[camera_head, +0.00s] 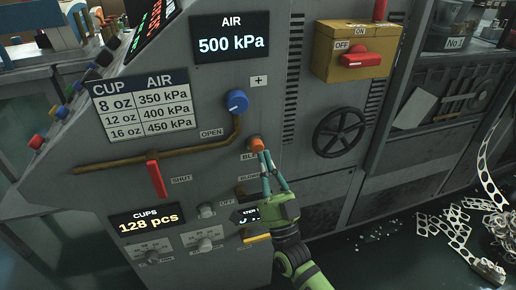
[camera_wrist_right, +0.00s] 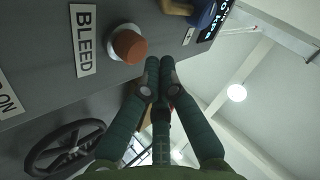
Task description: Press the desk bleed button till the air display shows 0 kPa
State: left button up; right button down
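The orange bleed button (camera_head: 256,143) sits on the grey desk front beside a partly covered label. In the right wrist view the button (camera_wrist_right: 129,46) stands out from a pale collar next to the BLEED label (camera_wrist_right: 86,40). The air display (camera_head: 231,36) reads 500 kPa. My right gripper (camera_head: 266,155) is just below and right of the button in the head view. In the wrist view its fingertips (camera_wrist_right: 160,64) are together, empty, beside the button. Whether they touch it I cannot tell. My left gripper is not in view.
A blue knob (camera_head: 237,101) is above the button, and a red SHUT lever (camera_head: 157,179) is at the left on a brown pipe. A black handwheel (camera_head: 339,132) and a yellow switch box (camera_head: 356,50) are to the right. Metal strip scrap (camera_head: 455,226) lies on the floor.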

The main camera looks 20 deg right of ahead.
jog(key=shift+w, duration=0.1)
dwell(0.6)
jog(key=shift+w, duration=0.35)
jog(key=shift+w+b, duration=0.4)
jog(key=shift+w, duration=0.1)
dwell(0.7)
jog(key=shift+s, duration=0.15)
jog(key=shift+s+p, duration=0.45)
jog(key=shift+s, duration=0.35)
jog(key=s+p, duration=0.2)
jog(key=s, duration=0.3)
jog(key=shift+d, duration=0.1)
